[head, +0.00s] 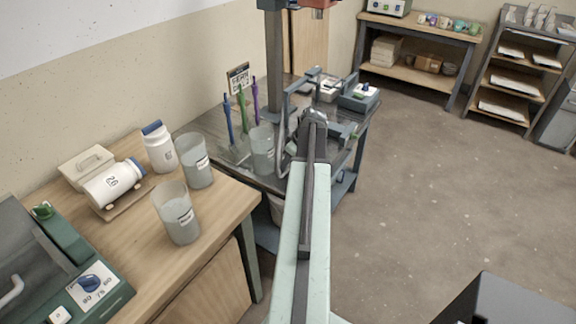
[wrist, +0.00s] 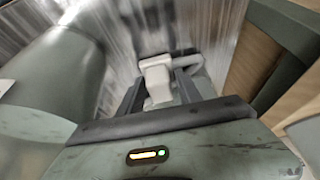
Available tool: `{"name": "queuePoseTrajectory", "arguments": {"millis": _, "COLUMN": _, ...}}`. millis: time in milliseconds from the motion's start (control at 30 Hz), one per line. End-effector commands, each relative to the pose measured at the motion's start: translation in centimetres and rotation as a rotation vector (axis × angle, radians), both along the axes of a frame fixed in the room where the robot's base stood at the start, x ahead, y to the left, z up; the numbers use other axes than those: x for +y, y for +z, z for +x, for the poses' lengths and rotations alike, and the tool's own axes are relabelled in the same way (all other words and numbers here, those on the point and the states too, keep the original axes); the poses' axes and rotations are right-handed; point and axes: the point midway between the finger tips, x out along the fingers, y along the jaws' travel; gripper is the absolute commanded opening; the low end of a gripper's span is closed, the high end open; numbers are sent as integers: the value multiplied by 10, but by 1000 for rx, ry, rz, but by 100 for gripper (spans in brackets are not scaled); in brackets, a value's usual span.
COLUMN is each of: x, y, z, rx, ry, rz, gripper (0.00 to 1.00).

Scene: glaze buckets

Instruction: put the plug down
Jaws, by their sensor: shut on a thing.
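The plug (wrist: 157,79) is a pale grey, blocky piece with a rounded part curving off to the right. In the wrist view it sits between the two dark fingers of my gripper (wrist: 158,92), which is shut on it. A shiny metal surface lies behind it; I cannot tell whether the plug touches that surface. In the head view my arm reaches over the grey metal cart (head: 212,121), and my gripper (head: 314,120) is at its far end above the cart. The plug cannot be made out there.
A translucent bucket (head: 262,150) and upright blue, green and purple tools (head: 242,108) stand on the cart. A large grey-green rounded body (wrist: 50,75) is close on the left.

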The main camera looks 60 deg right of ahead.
Motion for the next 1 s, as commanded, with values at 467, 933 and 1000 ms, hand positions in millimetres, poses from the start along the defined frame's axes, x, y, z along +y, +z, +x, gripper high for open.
{"name": "queuePoseTrajectory", "arguments": {"millis": 467, "x": 0, "y": -2, "z": 1, "rx": 0, "ry": 1, "rz": 0, "gripper": 63}}
{"name": "queuePoseTrajectory", "arguments": {"millis": 933, "x": 2, "y": 51, "z": -16, "rx": 0, "ry": 1, "rz": 0, "gripper": 63}}
{"name": "queuePoseTrajectory", "arguments": {"millis": 1000, "x": 2, "y": 68, "z": -23, "rx": 0, "ry": 0, "rz": 0, "gripper": 63}}
